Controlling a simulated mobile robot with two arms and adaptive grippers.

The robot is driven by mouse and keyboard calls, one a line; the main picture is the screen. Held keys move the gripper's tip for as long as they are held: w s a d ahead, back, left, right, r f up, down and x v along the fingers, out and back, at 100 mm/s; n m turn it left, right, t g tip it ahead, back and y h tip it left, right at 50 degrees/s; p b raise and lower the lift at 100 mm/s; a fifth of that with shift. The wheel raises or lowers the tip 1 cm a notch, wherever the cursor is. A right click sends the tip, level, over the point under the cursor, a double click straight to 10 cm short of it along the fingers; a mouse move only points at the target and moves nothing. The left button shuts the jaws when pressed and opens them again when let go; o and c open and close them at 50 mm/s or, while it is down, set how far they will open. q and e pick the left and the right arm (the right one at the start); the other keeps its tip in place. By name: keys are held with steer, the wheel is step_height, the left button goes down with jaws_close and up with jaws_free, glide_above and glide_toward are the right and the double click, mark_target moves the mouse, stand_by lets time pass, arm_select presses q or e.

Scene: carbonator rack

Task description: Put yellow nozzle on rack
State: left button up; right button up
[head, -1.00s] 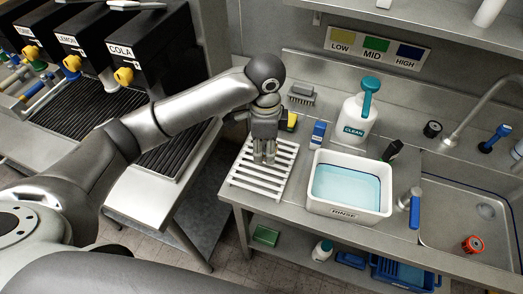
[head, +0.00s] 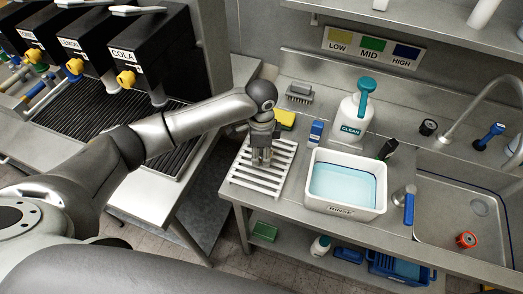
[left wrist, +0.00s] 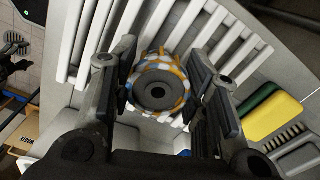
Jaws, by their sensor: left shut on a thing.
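The yellow nozzle (left wrist: 184,68) shows in the left wrist view as a ring with yellow-orange edges, white-blue patches and a dark round centre. My left gripper (left wrist: 157,88) is shut on it, with a finger on each side. The white slatted rack (head: 246,178) lies on the left end of the steel counter; its slats (left wrist: 95,35) also show behind the nozzle in the left wrist view. In the head view my left gripper (head: 261,160) points down over the rack and hides the nozzle. I cannot tell whether the nozzle touches the slats. My right gripper is not in view.
A yellow-green sponge (head: 286,119) and a brush (head: 299,91) lie behind the rack. A blue-white box (head: 316,131) and the white rinse tub (head: 345,210) stand to its right. The drink dispensers (head: 150,50) are at the left, across a gap.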

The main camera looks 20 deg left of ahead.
arm_select(q)
steer(key=shift+f, duration=0.15)
steer(key=o, duration=1)
steer(key=shift+r+b, duration=1.35)
steer(key=shift+r, duration=4.85)
